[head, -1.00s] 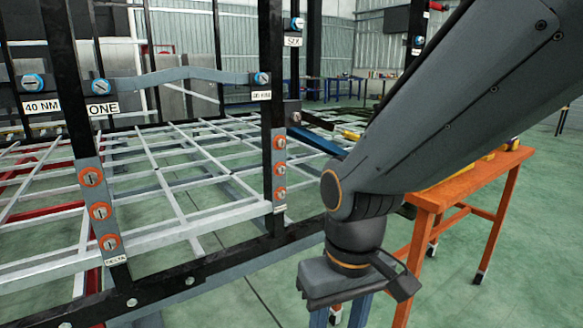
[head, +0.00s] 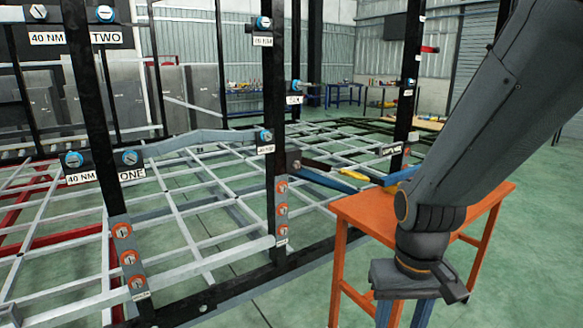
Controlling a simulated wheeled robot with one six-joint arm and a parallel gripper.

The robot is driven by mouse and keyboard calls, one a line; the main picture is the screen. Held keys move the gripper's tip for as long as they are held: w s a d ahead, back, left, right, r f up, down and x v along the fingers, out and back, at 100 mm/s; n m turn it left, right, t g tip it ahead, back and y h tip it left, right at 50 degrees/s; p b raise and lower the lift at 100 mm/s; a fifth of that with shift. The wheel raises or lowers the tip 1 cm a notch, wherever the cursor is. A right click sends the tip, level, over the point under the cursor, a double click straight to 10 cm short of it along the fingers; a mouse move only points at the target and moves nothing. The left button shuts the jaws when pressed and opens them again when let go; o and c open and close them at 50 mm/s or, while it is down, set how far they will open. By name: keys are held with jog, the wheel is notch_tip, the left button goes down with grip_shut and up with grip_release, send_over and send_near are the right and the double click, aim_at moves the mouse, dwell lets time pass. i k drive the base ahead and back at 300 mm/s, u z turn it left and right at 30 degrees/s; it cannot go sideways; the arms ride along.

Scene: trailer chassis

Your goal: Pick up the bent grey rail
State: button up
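The bent grey rail (head: 205,138) is set across the black frame on the left in the head view. It rises from the left post, bends, and runs level to the right post, near the blue-ringed fasteners (head: 131,157) and the "40 NM ONE" label. My gripper (head: 404,316) is at the lower right, pointing down, well to the right of the rail and apart from it. Its two blue-grey fingers stand apart with a gap between them, and their tips are cut off by the lower picture edge. I see nothing held between the visible parts.
An orange table (head: 365,212) stands behind my arm, with yellow and blue items partly hidden on it. Black upright posts (head: 275,120) and a pale lattice chassis (head: 215,185) fill the left and middle. Green floor (head: 540,260) is open at the right.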

aim_at(175, 143)
jog(key=u, duration=0.4)
jog(key=i, duration=0.35)
jog(key=u, duration=0.7)
jog(key=i, duration=1)
jog(key=z, duration=0.5)
